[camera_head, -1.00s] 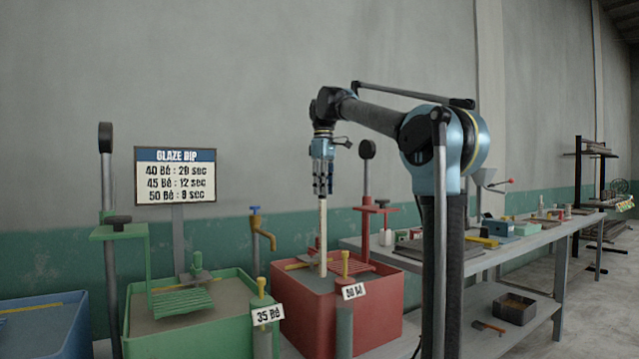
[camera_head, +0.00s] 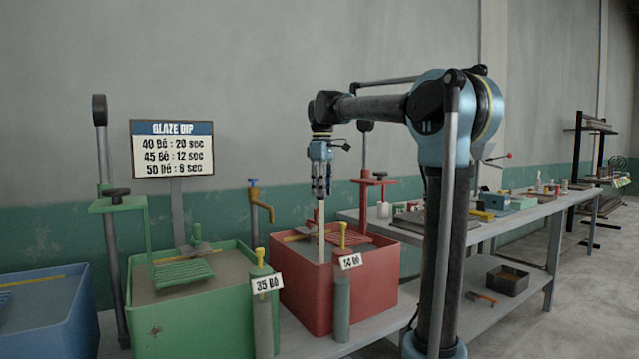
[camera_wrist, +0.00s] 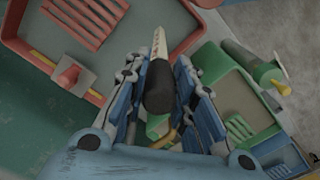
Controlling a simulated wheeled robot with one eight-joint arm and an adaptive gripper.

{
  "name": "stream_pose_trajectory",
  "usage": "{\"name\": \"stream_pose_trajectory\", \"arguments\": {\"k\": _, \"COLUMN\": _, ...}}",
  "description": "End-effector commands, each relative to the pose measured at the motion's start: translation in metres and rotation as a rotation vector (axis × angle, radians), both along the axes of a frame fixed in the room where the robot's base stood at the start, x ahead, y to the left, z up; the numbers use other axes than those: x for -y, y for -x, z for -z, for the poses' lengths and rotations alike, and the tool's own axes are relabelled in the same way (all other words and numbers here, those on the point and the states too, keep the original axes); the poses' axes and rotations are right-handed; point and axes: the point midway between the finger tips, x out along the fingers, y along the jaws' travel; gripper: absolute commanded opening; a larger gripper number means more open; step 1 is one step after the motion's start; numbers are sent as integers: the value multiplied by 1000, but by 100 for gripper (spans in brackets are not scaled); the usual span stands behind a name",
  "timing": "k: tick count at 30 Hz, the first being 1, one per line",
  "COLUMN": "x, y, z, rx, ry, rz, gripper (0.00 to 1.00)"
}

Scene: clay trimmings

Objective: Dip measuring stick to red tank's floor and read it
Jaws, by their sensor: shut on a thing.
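My gripper (camera_head: 321,196) points down over the red tank (camera_head: 305,300). It is shut on the measuring stick (camera_head: 321,232), a pale, upright rod. The stick's lower part goes into the tank and is hidden there, so I cannot tell whether its tip touches the floor. In the wrist view the stick's dark handle (camera_wrist: 159,88) lies between my gripper's fingers (camera_wrist: 160,100), with its pale marked shaft beyond. The marks are too small to read. The red tank (camera_wrist: 20,42) also shows at upper left there.
A green tank (camera_head: 185,325) and a blue tank (camera_head: 40,325) stand to the left. Labelled cylinders, 35 Bé (camera_head: 264,325) and one at the red tank (camera_head: 342,315), stand in front. A glaze dip sign (camera_head: 172,149) stands behind. A grey workbench (camera_head: 530,222) with small items is at right.

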Motion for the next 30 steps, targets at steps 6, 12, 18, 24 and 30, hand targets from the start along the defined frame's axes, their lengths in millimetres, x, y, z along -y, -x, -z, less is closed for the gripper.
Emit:
{"name": "stream_pose_trajectory", "arguments": {"k": 6, "x": 0, "y": 0, "z": 21, "rx": 0, "ry": 0, "rz": 0, "gripper": 0}}
{"name": "stream_pose_trajectory", "arguments": {"k": 12, "x": 0, "y": 0, "z": 41, "rx": 0, "ry": 0, "rz": 0, "gripper": 0}}
{"name": "stream_pose_trajectory", "arguments": {"k": 18, "x": 0, "y": 0, "z": 60, "rx": 0, "ry": 0, "rz": 0, "gripper": 0}}
{"name": "stream_pose_trajectory", "arguments": {"k": 24, "x": -1, "y": 0, "z": 79, "rx": 0, "ry": 0, "rz": -1, "gripper": 0}}
{"name": "stream_pose_trajectory", "arguments": {"k": 30, "x": -1, "y": 0, "z": 99, "rx": 0, "ry": 0, "rz": -1, "gripper": 0}}
